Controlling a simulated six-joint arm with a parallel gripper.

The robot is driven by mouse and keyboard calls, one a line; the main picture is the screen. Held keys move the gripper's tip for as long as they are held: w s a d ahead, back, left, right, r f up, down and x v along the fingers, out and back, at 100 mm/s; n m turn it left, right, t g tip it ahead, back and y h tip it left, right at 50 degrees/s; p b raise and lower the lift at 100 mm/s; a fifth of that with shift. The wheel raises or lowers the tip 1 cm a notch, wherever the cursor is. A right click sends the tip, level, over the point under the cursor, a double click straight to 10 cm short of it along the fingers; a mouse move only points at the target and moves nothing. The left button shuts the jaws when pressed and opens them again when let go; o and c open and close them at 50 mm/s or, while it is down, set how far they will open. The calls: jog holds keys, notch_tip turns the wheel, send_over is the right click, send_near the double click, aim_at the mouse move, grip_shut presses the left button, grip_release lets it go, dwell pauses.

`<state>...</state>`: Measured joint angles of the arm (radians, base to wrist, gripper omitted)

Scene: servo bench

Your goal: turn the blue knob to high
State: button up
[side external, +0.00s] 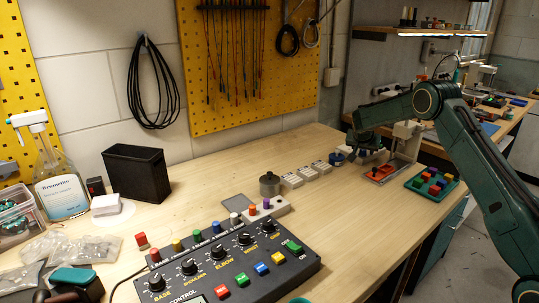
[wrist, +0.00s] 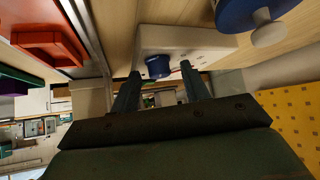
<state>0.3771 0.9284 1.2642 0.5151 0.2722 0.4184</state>
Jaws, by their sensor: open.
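The small blue knob (wrist: 158,67) sits on a white box (wrist: 190,42) in the wrist view. My gripper (wrist: 159,70) is open, with one finger on each side of the knob in that picture. I cannot tell whether the fingers touch it. The knob's pointer and the setting marks cannot be read. In the side view my gripper (side external: 370,150) is low over the far right part of the bench, and it hides the knob.
A blue round object with a pale handle (wrist: 262,22) is close beside the white box. A red tray (side external: 383,175) and a green tray with coloured blocks (side external: 431,187) stand near my gripper. A metal upright is beside them. A black control panel (side external: 205,275) fills the front.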

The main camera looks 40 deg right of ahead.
jog(key=c, duration=1)
jog(key=shift+w+m+g+h, duration=0.2)
jog(key=shift+m+g+h, duration=0.2)
jog(key=shift+m+g, duration=1)
jog(key=shift+m, duration=0.7)
jog(key=shift+m+g, duration=0.3)
jog(key=shift+g, duration=0.1)
jog(key=o, duration=1)
